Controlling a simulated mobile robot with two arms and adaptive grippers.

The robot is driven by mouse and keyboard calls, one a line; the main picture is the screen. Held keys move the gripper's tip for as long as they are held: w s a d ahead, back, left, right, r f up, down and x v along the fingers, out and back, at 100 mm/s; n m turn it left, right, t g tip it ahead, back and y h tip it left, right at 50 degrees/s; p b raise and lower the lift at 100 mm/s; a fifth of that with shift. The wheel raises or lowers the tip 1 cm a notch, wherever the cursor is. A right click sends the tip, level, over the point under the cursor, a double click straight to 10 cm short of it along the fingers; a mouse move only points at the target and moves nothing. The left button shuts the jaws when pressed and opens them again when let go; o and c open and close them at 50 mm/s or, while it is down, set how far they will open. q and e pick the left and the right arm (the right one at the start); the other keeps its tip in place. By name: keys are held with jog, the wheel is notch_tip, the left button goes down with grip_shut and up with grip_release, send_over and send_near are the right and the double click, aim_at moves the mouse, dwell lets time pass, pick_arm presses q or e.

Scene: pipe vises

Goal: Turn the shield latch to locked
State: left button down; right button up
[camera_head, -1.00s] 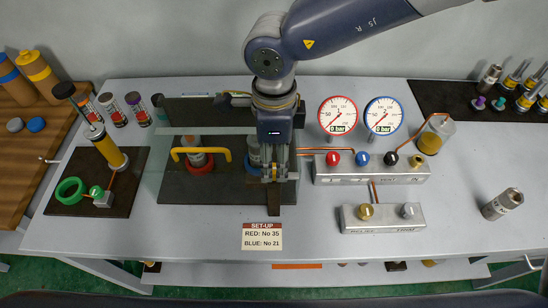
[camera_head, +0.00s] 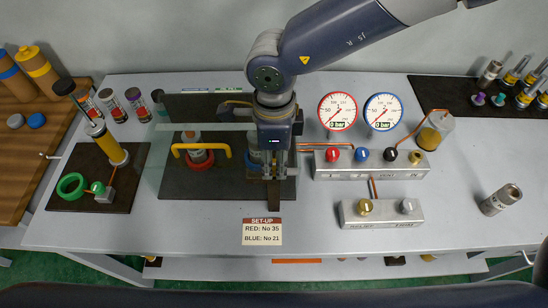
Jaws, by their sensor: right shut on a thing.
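The clear shield with its yellow handle (camera_head: 226,151) stands over the dark vise board (camera_head: 224,187) left of centre. A red-based vise (camera_head: 200,158) shows behind the handle, and a blue-based vise (camera_head: 255,160) is partly covered by my arm. My right gripper (camera_head: 272,172) points down at the shield's right end, shut on a small part above a brown post (camera_head: 274,193). That part seems to be the shield latch. The gripper hides most of it, so I cannot tell its angle. My left gripper is not in view.
Right of my gripper stand a valve block (camera_head: 340,172) with coloured knobs, two gauges both reading 0 bar, and a smaller block (camera_head: 385,216). A pump (camera_head: 108,145) stands at the left. A set-up card (camera_head: 262,232) lies in front. The front right table is mostly clear.

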jog(key=n+b, duration=0.3)
jog(key=shift+f, duration=0.2)
jog(key=n+b, duration=0.5)
jog(key=shift+n, duration=0.4)
jog(key=n+b, duration=0.3)
jog(key=n, duration=0.1)
jog(key=shift+r+n+b, duration=0.15)
jog(key=shift+n+b, duration=0.6)
jog(key=shift+n, duration=0.5)
jog(key=shift+r+n+b, duration=0.1)
jog(key=shift+n+b, duration=0.6)
jog(key=shift+n, duration=0.55)
jog(key=o, duration=1.1)
